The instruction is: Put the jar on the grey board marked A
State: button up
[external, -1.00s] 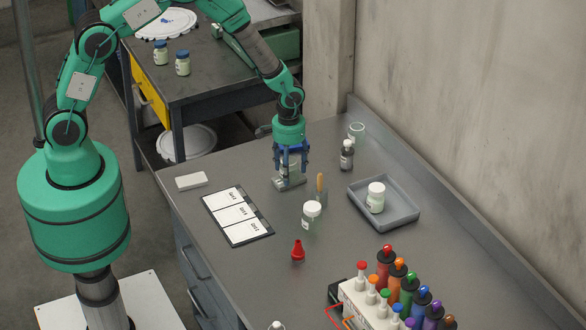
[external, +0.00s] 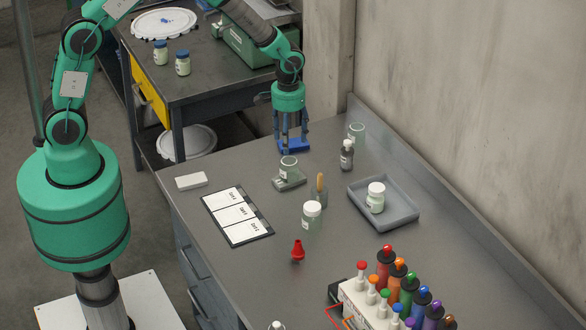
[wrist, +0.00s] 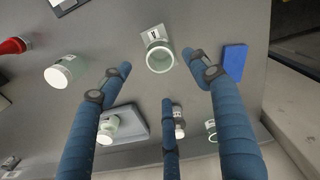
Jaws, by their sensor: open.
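An open, pale green jar (external: 288,168) stands upright on a small grey board (external: 290,184) on the bench. In the wrist view the jar (wrist: 159,57) shows its open rim, and the board (wrist: 150,32) sticks out behind it with a small white label too small to read surely. My gripper (external: 291,138) is open and empty, above and behind the jar, with its three blue fingers spread apart and clear of it.
A blue block (wrist: 234,62) lies near the jar. A white-lidded jar (external: 311,214), a wooden-handled tool (external: 320,188) and a red cone (external: 298,250) stand in front. A grey tray (external: 402,215) holds another lidded jar. A dark bottle (external: 346,156) and an open jar (external: 356,132) stand behind.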

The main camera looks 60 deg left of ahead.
jog(key=shift+r, duration=0.35)
dwell(0.4)
jog(key=s+a+r+m+t, duration=0.15)
jog(key=s+r, duration=0.25)
jog(key=r, duration=0.5)
jog(key=s+a+r, duration=0.3)
jog(key=s+r, duration=0.1)
jog(key=r, duration=0.4)
jog(key=s+a+r+m+t, duration=0.1)
jog(key=s+a+r, duration=0.1)
jog(key=s+r, duration=0.5)
jog(key=s+a+r+m+t, duration=0.1)
jog(key=s+a+r, duration=0.1)
jog(key=s+r, duration=0.4)
jog(key=s+a+r+m+t, duration=0.1)
jog(key=s+r, duration=0.5)
jog(key=s, duration=0.9)
jog(key=shift+a+t, duration=0.55)
jog(key=shift+a, duration=0.15)
jog(key=shift+s+f, duration=0.1)
jog(key=shift+f, duration=0.05)
notch_tip(320, 180, down, 8)
jog(key=b, duration=0.8)
